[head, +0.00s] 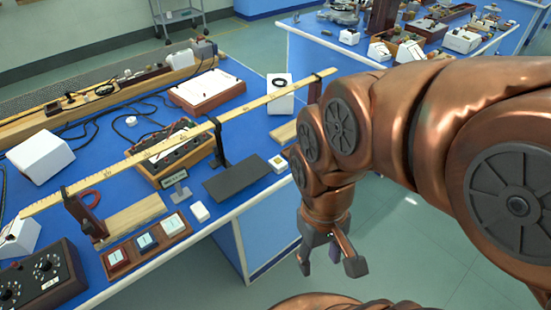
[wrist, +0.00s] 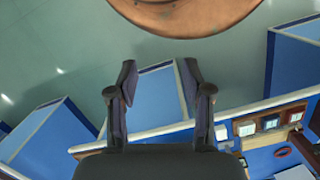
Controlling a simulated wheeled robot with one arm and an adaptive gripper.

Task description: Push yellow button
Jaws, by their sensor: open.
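A small white box with a yellowish top (head: 278,162), which may be the yellow button, sits near the right front edge of the blue bench (head: 262,118). It is too small to be sure. A wooden panel with three square buttons (head: 146,242) lies at the front edge to the left; none looks clearly yellow. The panel also shows at the right of the wrist view (wrist: 270,123). My gripper (head: 330,262) is open and empty, pointing down over the floor in front of the bench, apart from both. Its spread fingers show in the wrist view (wrist: 158,72).
A long wooden ruler (head: 170,142) spans the bench on stands. A dark plate (head: 236,183), a small sign (head: 174,179) and a white block (head: 200,212) lie near the front edge. The floor (head: 390,255) by my gripper is clear. Another bench (head: 340,55) stands behind.

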